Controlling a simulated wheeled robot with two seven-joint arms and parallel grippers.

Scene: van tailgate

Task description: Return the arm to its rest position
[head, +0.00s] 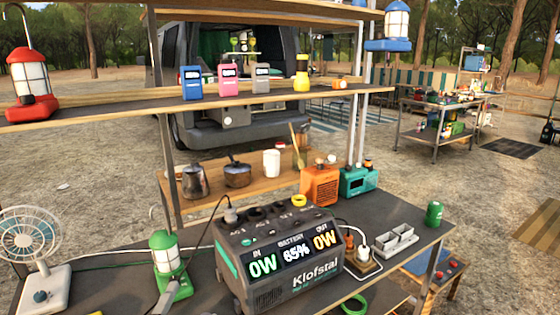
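Neither of my grippers can be made out in the head view, and no arm of mine shows clearly. The black power station (285,262) stands on the near table, its screen reading IN 0W, BATTERY 85%, OUT 0W. A white fan (28,240) stands at the far left.
Grey trays (395,240) and a green can (434,213) stand further right. The upper shelf (130,110) carries a red lantern (30,85) and several small devices. An orange box (320,185) stands behind.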

